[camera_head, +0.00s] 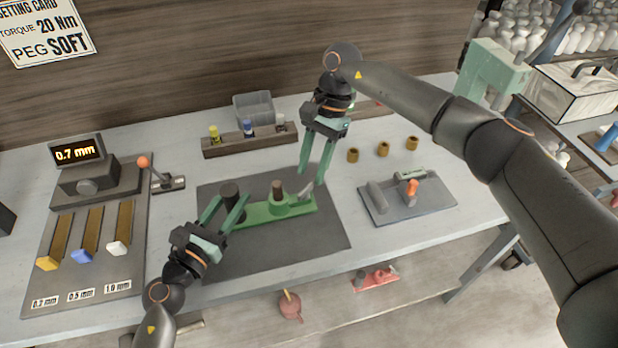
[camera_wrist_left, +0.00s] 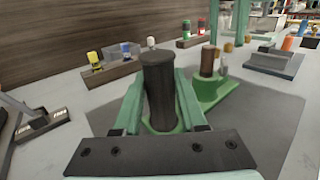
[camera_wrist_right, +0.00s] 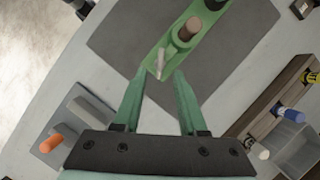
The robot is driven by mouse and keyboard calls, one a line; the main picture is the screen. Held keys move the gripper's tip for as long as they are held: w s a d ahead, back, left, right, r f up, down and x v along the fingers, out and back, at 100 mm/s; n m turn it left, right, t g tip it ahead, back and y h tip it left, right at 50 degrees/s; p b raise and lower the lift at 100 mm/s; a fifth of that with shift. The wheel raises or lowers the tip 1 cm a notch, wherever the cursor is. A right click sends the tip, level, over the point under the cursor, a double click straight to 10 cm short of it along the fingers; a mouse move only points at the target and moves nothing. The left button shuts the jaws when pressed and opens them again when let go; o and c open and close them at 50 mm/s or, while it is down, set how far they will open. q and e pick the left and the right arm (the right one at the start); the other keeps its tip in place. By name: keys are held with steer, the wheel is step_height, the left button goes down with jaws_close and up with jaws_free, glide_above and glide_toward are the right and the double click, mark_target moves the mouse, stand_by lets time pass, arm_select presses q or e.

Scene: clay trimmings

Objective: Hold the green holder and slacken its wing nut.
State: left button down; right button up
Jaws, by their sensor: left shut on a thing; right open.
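The green holder (camera_head: 262,212) lies on the dark mat (camera_head: 325,236), with a dark upright handle (camera_wrist_left: 158,92) at its left end and a brown peg (camera_wrist_right: 190,28) standing in its round socket. My left gripper (camera_head: 231,200) is shut on the dark handle, one finger on each side. The pale wing nut (camera_wrist_right: 160,64) is at the holder's right end; it also shows in the head view (camera_head: 305,192). My right gripper (camera_wrist_right: 163,73) is open, pointing down, its fingertips close to the wing nut. I cannot tell whether they touch it.
A gauge with a 0.7 mm display (camera_head: 78,152) and coloured slides stands at left. A wooden rack (camera_head: 250,140) and a grey bin (camera_head: 268,106) are behind. Several brown rings (camera_head: 383,149) and a grey plate with an orange knob (camera_head: 408,200) lie at right.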

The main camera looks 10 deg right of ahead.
steer(key=v, duration=0.8)
steer(key=shift+r, duration=0.15)
arm_select(q)
steer(key=shift+c, duration=1.9)
jaws_free()
steer(key=shift+a, duration=0.1)
